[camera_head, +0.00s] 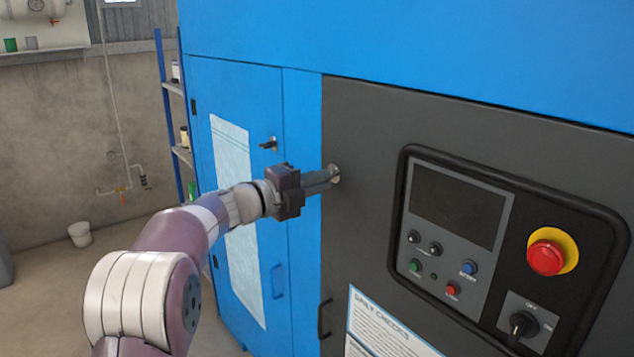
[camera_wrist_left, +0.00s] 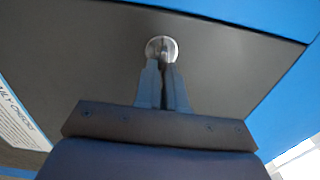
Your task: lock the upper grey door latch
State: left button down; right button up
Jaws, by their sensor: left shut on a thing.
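The upper grey door latch (camera_head: 335,173) is a small round metal fitting near the left edge of the dark grey door (camera_head: 365,130). My left gripper (camera_head: 328,176) reaches it from the left and is shut on its knob. In the left wrist view the latch (camera_wrist_left: 161,46) shows as a round silver plate with the fingertips (camera_wrist_left: 163,68) closed at its middle. The fingers hide most of the knob, so its turn angle cannot be told. My right gripper is in neither view.
A control panel (camera_head: 455,205) with a red emergency button (camera_head: 546,257) is right of the latch. A black door handle (camera_head: 324,319) is below it. The blue door (camera_head: 240,85) at left has its own black latch (camera_head: 268,144). Shelves (camera_head: 172,88) stand beyond.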

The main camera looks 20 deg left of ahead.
pick_arm(q)
jog(key=c, duration=1.3)
grip_release()
jog(key=shift+d, duration=0.1)
jog(key=shift+o, duration=0.4)
jog(key=b+v, duration=0.1)
jog(key=v, duration=1.1)
jog(key=shift+s+a+b, duration=0.25)
jog(key=shift+s+b, duration=0.05)
jog(key=shift+b, duration=0.1)
